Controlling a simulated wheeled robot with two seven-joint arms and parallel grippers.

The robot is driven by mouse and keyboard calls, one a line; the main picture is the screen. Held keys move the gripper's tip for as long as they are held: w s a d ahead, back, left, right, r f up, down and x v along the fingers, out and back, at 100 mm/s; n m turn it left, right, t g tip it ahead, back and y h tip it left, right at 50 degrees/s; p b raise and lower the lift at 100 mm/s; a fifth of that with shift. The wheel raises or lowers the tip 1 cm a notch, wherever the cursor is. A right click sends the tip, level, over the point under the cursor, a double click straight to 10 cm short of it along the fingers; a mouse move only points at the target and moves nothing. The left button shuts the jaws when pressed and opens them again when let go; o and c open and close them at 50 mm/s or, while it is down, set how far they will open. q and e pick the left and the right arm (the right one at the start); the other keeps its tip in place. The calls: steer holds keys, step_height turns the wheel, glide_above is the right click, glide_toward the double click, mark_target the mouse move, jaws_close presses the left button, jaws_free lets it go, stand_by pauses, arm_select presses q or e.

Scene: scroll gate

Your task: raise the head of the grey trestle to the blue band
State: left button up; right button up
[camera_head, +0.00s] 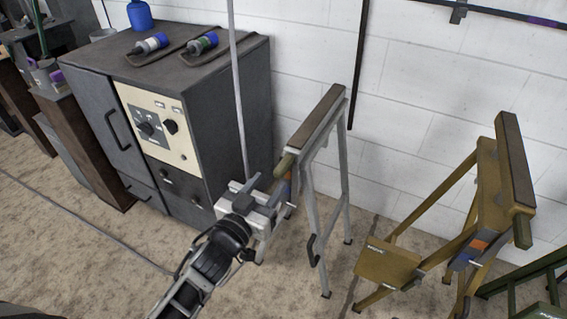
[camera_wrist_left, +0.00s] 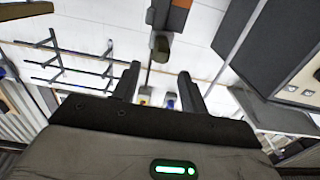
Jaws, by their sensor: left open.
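The grey trestle (camera_head: 344,190) stands near the white wall, with a dark brown head (camera_head: 318,117) on top. An olive grip (camera_head: 285,164) sticks out of the head's near end; it also shows in the left wrist view (camera_wrist_left: 160,46). Orange and blue patches show on its post below the grip, partly behind my gripper. My left gripper (camera_head: 264,190) is open and empty, just below and left of the grip. In the left wrist view its two fingers (camera_wrist_left: 158,82) are apart, with the grip beyond their tips. My right gripper is not in view.
A dark grey cabinet (camera_head: 232,110) stands left of the trestle, with tools on top. A yellow trestle (camera_head: 488,180) with a step stands to the right, and a green frame (camera_head: 530,278) at the lower right. A thin pole (camera_head: 236,80) rises behind my gripper.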

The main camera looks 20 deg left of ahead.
mark_target(277, 173)
arm_select(q)
steer(key=w, duration=0.6)
steer(key=shift+w+d, duration=0.3)
steer(key=shift+d, duration=0.1)
steer(key=shift+w+d, duration=0.1)
steer(key=shift+w, duration=0.7)
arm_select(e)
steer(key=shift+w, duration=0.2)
